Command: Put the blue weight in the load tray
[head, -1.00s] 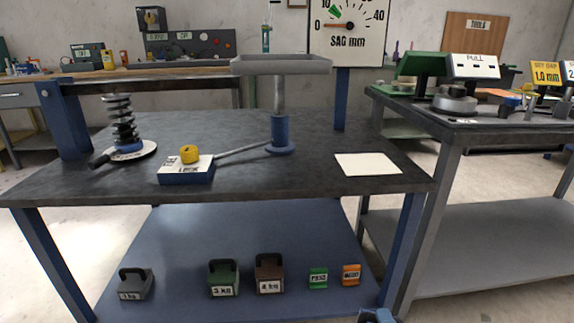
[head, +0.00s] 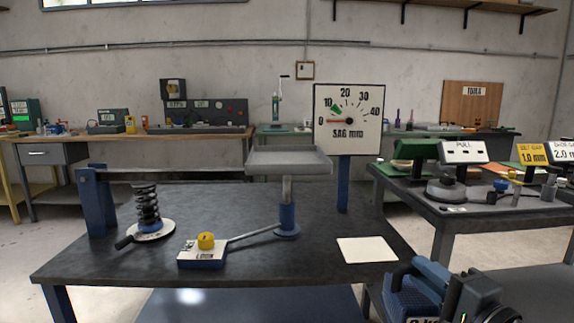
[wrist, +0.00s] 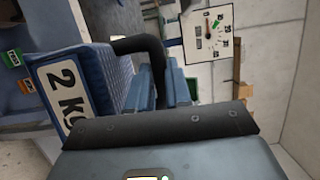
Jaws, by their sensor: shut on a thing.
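The blue weight (head: 408,296) is at the lower right of the head view, with its 2 kg label partly cut off by the frame edge. My gripper (head: 436,275) is shut on its dark handle. In the wrist view the weight (wrist: 112,78) shows its white 2 KG label, and my gripper (wrist: 165,85) closes around the black handle. The load tray (head: 288,163) is a grey, shallow tray on a post above the dark table. It is left of and farther back than the weight, and I see nothing in it.
A coil spring (head: 148,208) and a lock block with a yellow knob (head: 206,241) are on the table (head: 330,215). A SAG mm dial (head: 347,118) stands behind the tray. A white sheet (head: 366,250) lies at the front right. A side bench (head: 480,210) holds signs and parts.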

